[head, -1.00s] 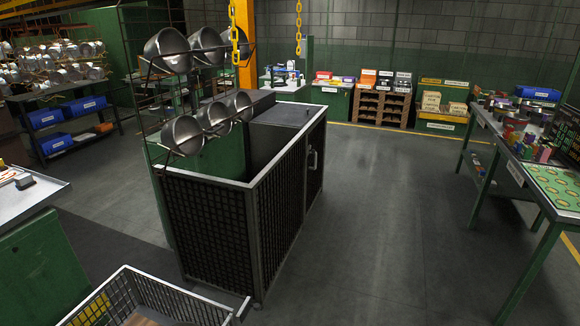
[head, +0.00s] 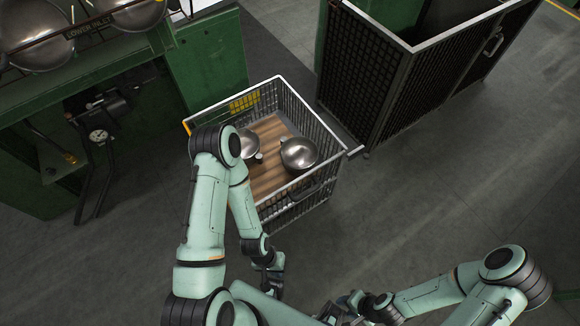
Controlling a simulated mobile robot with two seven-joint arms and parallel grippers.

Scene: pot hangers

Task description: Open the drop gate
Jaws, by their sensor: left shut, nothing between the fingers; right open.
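A wire-mesh crate (head: 322,130) with a light metal rim and a wooden floor stands on the floor in the middle of the head view. Its near side, a mesh panel (head: 318,196) with a dark handle (head: 305,190), appears to be the drop gate; it looks upright and closed. Two metal pots (head: 299,153) (head: 247,143) lie inside the crate. My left gripper (head: 273,289) is shut and empty, below the near side and apart from the handle. My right gripper (head: 343,306) is open at the bottom edge, also apart from the crate. My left arm hides the crate's left part.
A tall dark mesh cage (head: 372,70) with a door handle (head: 492,43) stands behind the crate at the right. A green machine (head: 215,70) with a gauge and large metal bowls (head: 35,35) is at the left. The grey floor (head: 420,190) at the right is clear.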

